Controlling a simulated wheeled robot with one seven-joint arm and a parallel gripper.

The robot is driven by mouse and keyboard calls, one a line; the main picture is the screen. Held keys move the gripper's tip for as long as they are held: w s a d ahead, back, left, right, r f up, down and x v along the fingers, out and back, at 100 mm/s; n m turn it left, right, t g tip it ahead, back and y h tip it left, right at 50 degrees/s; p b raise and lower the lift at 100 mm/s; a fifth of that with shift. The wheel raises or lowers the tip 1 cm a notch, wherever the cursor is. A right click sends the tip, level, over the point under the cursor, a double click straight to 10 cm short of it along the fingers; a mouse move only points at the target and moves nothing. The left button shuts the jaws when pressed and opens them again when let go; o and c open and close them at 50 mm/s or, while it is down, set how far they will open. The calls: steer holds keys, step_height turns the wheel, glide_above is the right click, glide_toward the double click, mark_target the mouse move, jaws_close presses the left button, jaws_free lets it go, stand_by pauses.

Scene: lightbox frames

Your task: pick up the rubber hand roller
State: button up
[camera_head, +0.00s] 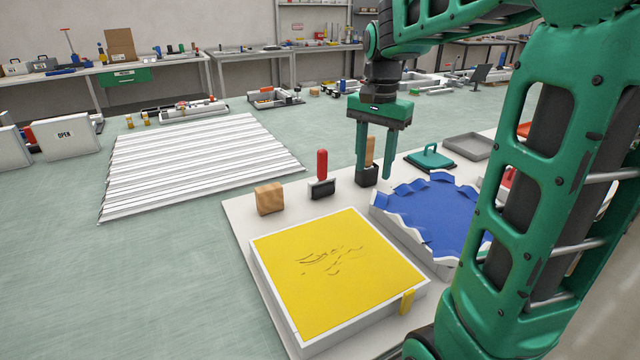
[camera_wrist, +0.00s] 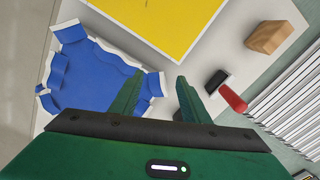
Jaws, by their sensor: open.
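A tool with an upright red handle and a black block-like head (camera_head: 322,188) stands on the pale board; it looks like the rubber hand roller. In the wrist view its red handle (camera_wrist: 232,99) and black head lie right of my fingers. A second tool with a wooden handle and dark base (camera_head: 367,175) stands to its right, partly hidden by my fingers in the head view; I cannot make it out in the wrist view. My gripper (camera_head: 375,178) is open and points down, right of the red-handled tool and apart from it, with nothing held.
A yellow-topped lightbox frame (camera_head: 335,260) lies in front, with a blue-lined, jagged-edged frame (camera_head: 440,215) to its right. A wooden block (camera_head: 269,199) stands left of the red-handled tool. A green-handled tool (camera_head: 430,157) and a grey tray (camera_head: 472,145) lie further right.

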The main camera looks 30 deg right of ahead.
mark_target(325, 149)
steer(key=w+m, duration=0.1)
steer(key=w, duration=0.4)
steer(key=w+a+m, duration=0.1)
steer(key=w+m, duration=0.1)
steer(key=w, duration=0.4)
steer(key=w+a+r+m, duration=0.1)
steer(key=w, duration=0.5)
steer(key=shift+a+m, duration=0.25)
steer(key=shift+m, duration=0.15)
steer(key=shift+w+f, duration=0.1)
steer(key=shift+w, duration=0.2)
step_height(325, 149, down, 5)
steer(key=shift+a+f, duration=0.1)
steer(key=shift+f, duration=0.1)
steer(key=shift+w+a+f, duration=0.1)
steer(key=shift+a+f, duration=0.1)
steer(key=shift+f, duration=1.15)
steer(key=shift+w+a+f, duration=0.1)
steer(key=shift+a+f, duration=0.05)
steer(key=shift+f, duration=1.15)
steer(key=shift+c, duration=0.3)
jaws_close()
